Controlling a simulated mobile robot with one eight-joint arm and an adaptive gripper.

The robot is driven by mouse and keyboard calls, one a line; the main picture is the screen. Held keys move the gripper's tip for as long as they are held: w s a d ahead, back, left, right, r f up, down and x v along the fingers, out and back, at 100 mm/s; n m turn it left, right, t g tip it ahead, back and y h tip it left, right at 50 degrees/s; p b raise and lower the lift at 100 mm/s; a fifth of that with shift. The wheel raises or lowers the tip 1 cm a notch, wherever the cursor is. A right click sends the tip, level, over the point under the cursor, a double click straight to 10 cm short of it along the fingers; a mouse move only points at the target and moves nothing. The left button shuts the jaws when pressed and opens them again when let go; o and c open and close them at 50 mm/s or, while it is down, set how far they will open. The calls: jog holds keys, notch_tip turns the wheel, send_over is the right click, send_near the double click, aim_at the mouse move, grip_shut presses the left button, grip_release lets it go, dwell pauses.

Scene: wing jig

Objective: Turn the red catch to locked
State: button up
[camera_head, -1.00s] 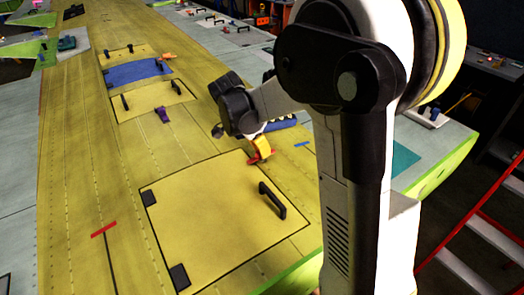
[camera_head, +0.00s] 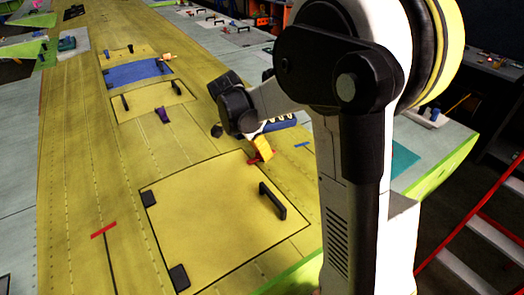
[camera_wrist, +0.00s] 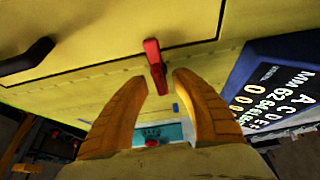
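The red catch (camera_wrist: 154,65) is a small bar at the edge of a yellow panel. In the wrist view its lower end lies just ahead of and between the tips of my gripper (camera_wrist: 161,80). The two yellow fingers stand apart with a gap on each side of the catch, so my gripper is open. In the head view my gripper (camera_head: 262,149) is low over the panel's far edge, and only bits of the red catch (camera_head: 252,161) show beside the fingers. Whether the fingers reach down around the catch is unclear.
A blue block with white lettering (camera_wrist: 283,90) stands close to the right finger. A black handle (camera_head: 272,201) rises from the large hatch panel (camera_head: 220,225). A purple catch (camera_head: 163,115) sits farther off on the yellow wing surface. A red ladder stands at right.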

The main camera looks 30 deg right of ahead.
jog(key=v, duration=1.2)
